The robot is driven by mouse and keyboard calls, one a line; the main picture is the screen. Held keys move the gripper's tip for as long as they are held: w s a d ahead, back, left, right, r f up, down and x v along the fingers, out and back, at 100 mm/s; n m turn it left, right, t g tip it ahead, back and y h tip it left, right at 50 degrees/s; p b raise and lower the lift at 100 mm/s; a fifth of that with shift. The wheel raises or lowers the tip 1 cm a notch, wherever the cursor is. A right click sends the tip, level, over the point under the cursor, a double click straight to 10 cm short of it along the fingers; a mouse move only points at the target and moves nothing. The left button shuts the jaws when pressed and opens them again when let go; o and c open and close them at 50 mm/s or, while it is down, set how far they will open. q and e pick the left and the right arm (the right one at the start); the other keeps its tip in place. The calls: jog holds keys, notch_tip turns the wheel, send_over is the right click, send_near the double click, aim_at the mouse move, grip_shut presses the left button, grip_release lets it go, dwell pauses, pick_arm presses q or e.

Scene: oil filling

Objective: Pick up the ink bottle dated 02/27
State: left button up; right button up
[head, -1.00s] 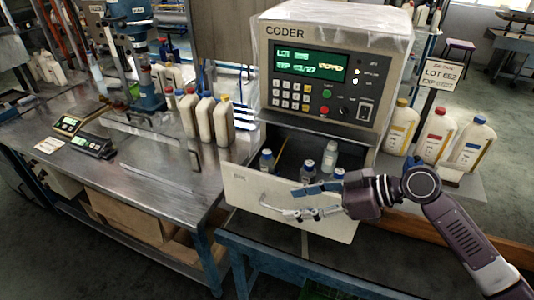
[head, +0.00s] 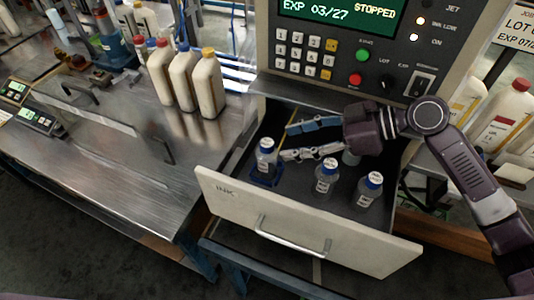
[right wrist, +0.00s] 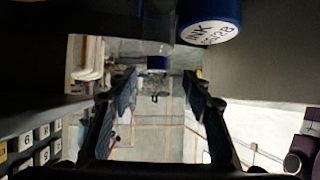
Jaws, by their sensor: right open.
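Several clear ink bottles with blue caps stand in the open drawer in the head view. The left bottle (head: 265,158) is in a blue holder, a middle bottle (head: 326,177) and a right bottle (head: 369,190) stand nearer the front, and another is mostly hidden behind my right gripper (head: 288,141). That gripper is open and empty, its fingers pointing left above the drawer, near the left bottle. In the right wrist view a blue cap (right wrist: 210,22) carries a white label reading INK and a date that seems to end in 28. No 02/27 is legible.
The drawer front (head: 230,205) has a metal handle (head: 292,238). The coder's panel (head: 345,45) reads EXP 03/27 and STOPPED. Cream jugs (head: 208,85) stand on the metal bench at left; more jugs (head: 505,115) stand at right.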

aim_at(270, 143)
jog(key=p+x, duration=0.1)
jog(key=x, duration=0.1)
jog(key=p+x, duration=0.1)
jog(key=x, duration=0.1)
jog(key=p+x, duration=0.1)
jog(key=x, duration=0.2)
jog(key=shift+w+r+p, duration=0.3)
jog(key=shift+a+f, duration=0.25)
jog(key=shift+a, duration=0.05)
jog(key=shift+c, duration=0.4)
grip_shut()
jog(key=shift+d+r, duration=0.1)
